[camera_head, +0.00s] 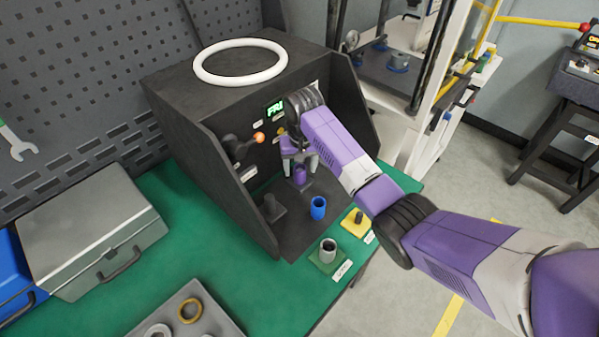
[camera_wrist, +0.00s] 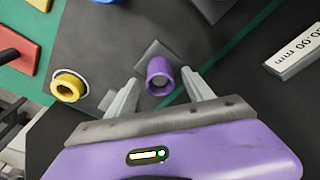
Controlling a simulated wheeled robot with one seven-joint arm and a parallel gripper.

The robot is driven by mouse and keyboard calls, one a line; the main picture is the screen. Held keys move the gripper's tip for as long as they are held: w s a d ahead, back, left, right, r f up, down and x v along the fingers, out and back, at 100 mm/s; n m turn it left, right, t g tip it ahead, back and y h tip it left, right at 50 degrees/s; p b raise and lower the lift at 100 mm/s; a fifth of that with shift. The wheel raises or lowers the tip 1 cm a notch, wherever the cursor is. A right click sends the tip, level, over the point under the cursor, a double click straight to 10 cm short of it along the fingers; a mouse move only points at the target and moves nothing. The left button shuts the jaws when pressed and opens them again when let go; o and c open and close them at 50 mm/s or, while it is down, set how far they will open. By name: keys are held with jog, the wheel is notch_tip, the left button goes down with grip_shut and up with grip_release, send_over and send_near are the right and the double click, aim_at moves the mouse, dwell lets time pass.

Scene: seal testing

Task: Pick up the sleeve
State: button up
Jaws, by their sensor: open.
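A purple hollow sleeve (camera_head: 300,175) stands upright on a small grey plate inside the black test stand (camera_head: 200,110). In the wrist view the purple sleeve (camera_wrist: 159,78) shows its open top, between and slightly beyond the fingers. My gripper (camera_head: 299,162) is open above it, one finger to each side. The wrist view shows the open gripper (camera_wrist: 160,82) with gaps between fingers and sleeve; contact is not visible. A blue sleeve (camera_head: 318,207) stands nearby at the stand's front edge. A grey sleeve (camera_head: 328,248) stands on a green pad.
A yellow pad (camera_head: 355,226) with a dark peg lies at the bench's right edge. A lever with an orange knob (camera_head: 259,137) sticks out left of my gripper. A yellow hollow piece (camera_wrist: 68,87) shows in the wrist view. A grey tray (camera_head: 215,316) holds rings.

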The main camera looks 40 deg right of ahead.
jog(key=shift+w+f, duration=0.1)
jog(key=shift+f, duration=0.95)
grip_shut()
jog(key=shift+r, duration=0.2)
